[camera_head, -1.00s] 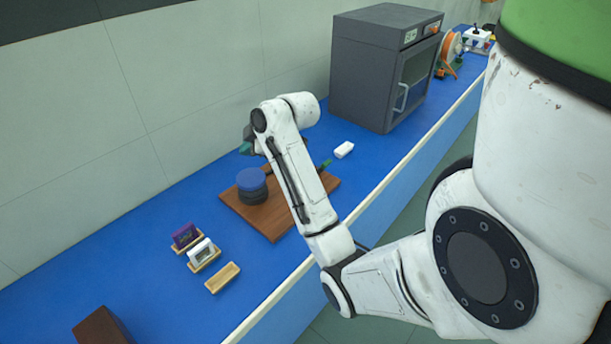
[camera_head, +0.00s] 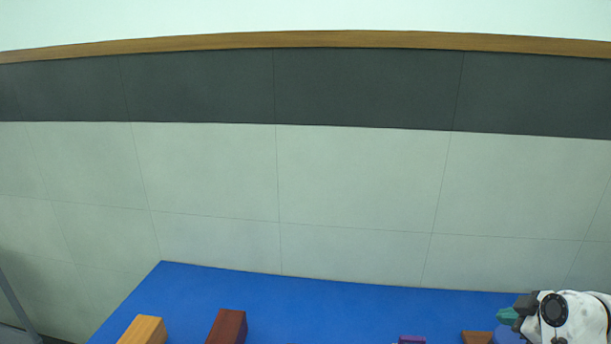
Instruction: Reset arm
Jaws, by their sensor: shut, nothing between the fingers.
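My gripper (camera_head: 509,315) shows at the lower right edge of the head view, at the end of my white arm. It is dark with greenish tips, and its fingers are shut and empty. It is in front of or above a blue round-topped object (camera_head: 507,336); I cannot tell the gap between them. Most of my arm is outside the frame.
A blue bench top (camera_head: 330,305) runs along a pale tiled wall (camera_head: 350,190). A light wood block (camera_head: 145,329) and a red-brown block (camera_head: 228,326) stand at its left. A purple item (camera_head: 411,340) and a brown board (camera_head: 477,338) are cut off below. The bench's middle is clear.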

